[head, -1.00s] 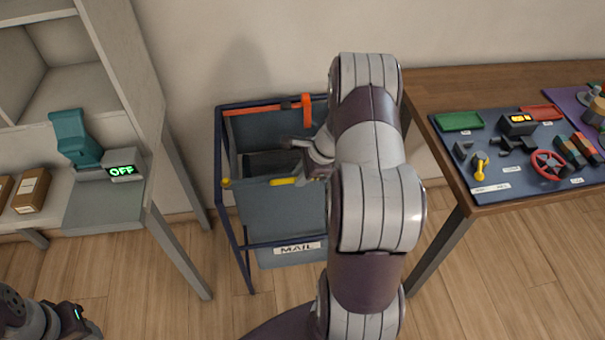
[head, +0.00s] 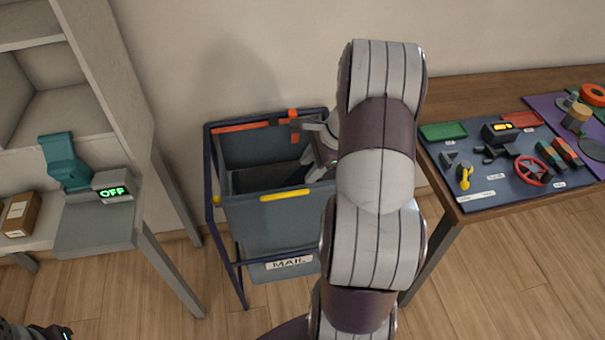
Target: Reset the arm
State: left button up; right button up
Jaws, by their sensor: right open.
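My right arm reaches up the middle of the head view. Its right gripper (head: 310,142) is open over the right part of a blue mail bin (head: 265,222), near the rear rim. I see nothing between its fingers, though my own arm hides part of the gripper. The bin has a yellow strip (head: 284,195) on its front edge, an orange bar (head: 242,127) at the back and a MAIL label (head: 289,263). A small part of my left arm shows at the bottom left corner; its fingers cannot be made out.
A grey shelf unit (head: 100,235) at left holds a teal device (head: 63,160), an OFF display (head: 113,190) and a brown box (head: 20,214). A wooden table (head: 455,100) at right carries a blue mat (head: 500,195) with several tools. Floor shows between the furniture.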

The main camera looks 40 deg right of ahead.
jog(key=shift+r, duration=0.1)
dwell(0.5)
jog(key=s+a+r+n+g+h+p, duration=0.1)
jog(key=s+a+r+n, duration=0.1)
jog(key=a+n, duration=0.5)
jog(key=s+a+r+n+h+p, duration=0.1)
jog(key=s+a+r+n+p, duration=0.1)
jog(key=a+n, duration=0.5)
jog(key=s+a+r+n+g+h+p, duration=0.1)
jog(key=s+a+n, duration=0.3)
jog(key=a+n, duration=0.4)
jog(key=shift+r+n+g, duration=0.3)
jog(key=shift+r+n, duration=0.4)
jog(key=shift+r, duration=0.15)
jog(key=shift+a, duration=0.1)
